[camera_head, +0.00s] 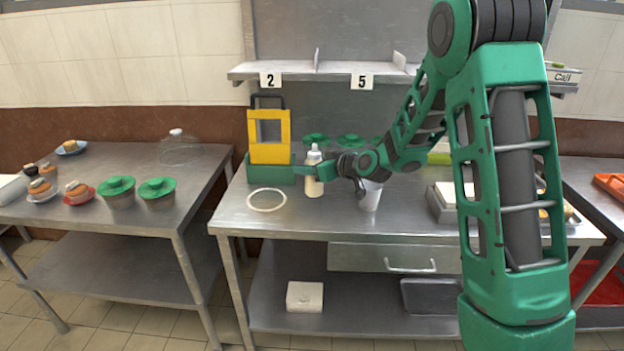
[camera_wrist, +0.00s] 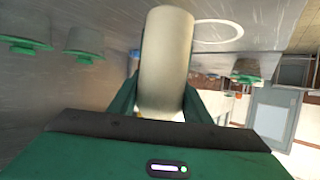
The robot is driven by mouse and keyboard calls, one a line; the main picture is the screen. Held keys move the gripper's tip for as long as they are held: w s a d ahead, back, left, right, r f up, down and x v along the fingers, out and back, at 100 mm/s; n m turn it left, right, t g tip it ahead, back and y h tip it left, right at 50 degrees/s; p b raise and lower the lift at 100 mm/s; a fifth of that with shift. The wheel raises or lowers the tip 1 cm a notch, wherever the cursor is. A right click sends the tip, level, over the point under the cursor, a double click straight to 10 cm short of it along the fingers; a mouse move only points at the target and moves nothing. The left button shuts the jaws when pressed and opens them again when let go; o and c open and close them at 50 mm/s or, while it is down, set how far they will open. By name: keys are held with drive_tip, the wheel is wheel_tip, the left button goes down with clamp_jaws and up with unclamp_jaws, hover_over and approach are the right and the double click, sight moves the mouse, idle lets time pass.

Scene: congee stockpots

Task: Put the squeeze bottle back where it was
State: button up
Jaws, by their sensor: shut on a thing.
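The squeeze bottle (camera_head: 314,186) is pale cream with a white nozzle, and it is upright over the middle steel table in the head view. My gripper (camera_head: 310,170) reaches it from the right and is shut around it. In the wrist view the bottle (camera_wrist: 167,62) stands between the two fingers of my gripper (camera_wrist: 165,100). I cannot tell whether its base touches the table. A white ring (camera_head: 267,199) lies flat on the table to the left of the bottle; it also shows in the wrist view (camera_wrist: 217,31).
A white cup (camera_head: 370,195) stands right of the bottle, beneath my arm. A green box with a yellow frame (camera_head: 268,152) stands behind the ring. Green-lidded pots (camera_head: 350,141) stand at the back. The left table (camera_head: 120,222) holds food and lidded bowls. The area around the ring is clear.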

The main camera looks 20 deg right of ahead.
sight(309, 177)
drive_tip(key=shift+f, duration=1.95)
drive_tip(key=shift+f, duration=0.1)
drive_tip(key=o, duration=0.8)
